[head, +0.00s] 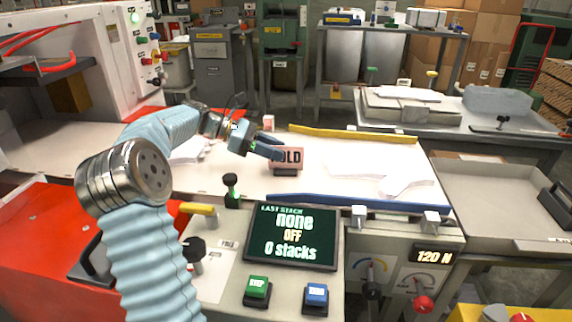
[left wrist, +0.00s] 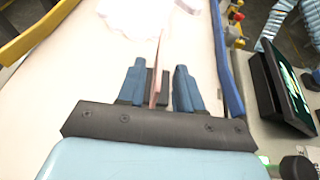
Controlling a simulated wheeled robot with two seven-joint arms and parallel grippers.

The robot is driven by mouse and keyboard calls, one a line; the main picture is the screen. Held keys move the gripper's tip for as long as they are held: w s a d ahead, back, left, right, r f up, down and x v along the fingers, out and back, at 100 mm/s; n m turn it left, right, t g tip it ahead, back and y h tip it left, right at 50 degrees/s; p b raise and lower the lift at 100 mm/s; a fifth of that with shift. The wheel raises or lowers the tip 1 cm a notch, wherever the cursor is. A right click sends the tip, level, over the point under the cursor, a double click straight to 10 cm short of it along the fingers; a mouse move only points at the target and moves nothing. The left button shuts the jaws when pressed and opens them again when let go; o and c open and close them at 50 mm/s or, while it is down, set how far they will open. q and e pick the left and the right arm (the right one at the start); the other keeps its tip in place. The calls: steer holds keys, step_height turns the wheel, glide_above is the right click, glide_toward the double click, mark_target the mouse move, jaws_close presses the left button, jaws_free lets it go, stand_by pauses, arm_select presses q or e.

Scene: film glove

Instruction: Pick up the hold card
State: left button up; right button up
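The hold card (head: 291,157) is a small pinkish card with dark lettering, standing upright in a dark holder (head: 286,171) on the white work surface. My left gripper (head: 277,152) is at the card's left side and hides the first letter. In the left wrist view the card (left wrist: 158,70) shows edge-on between the two blue fingers of my left gripper (left wrist: 160,82). The fingers are apart, with a gap on the right side of the card; it is nearer the left finger. Whether it touches that finger is unclear. My right gripper is not in view.
A blue rail (head: 345,202) runs along the front of the surface and a yellow rail (head: 350,133) along the back. Whitish sheets (head: 405,187) lie to the right. A control panel with a dark screen (head: 291,238) is in front.

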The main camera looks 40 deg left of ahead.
mark_target(286, 167)
arm_select(q)
steer(key=x, duration=0.3)
steer(key=shift+w+d, duration=0.1)
steer(key=shift+w, duration=0.15)
jaws_close()
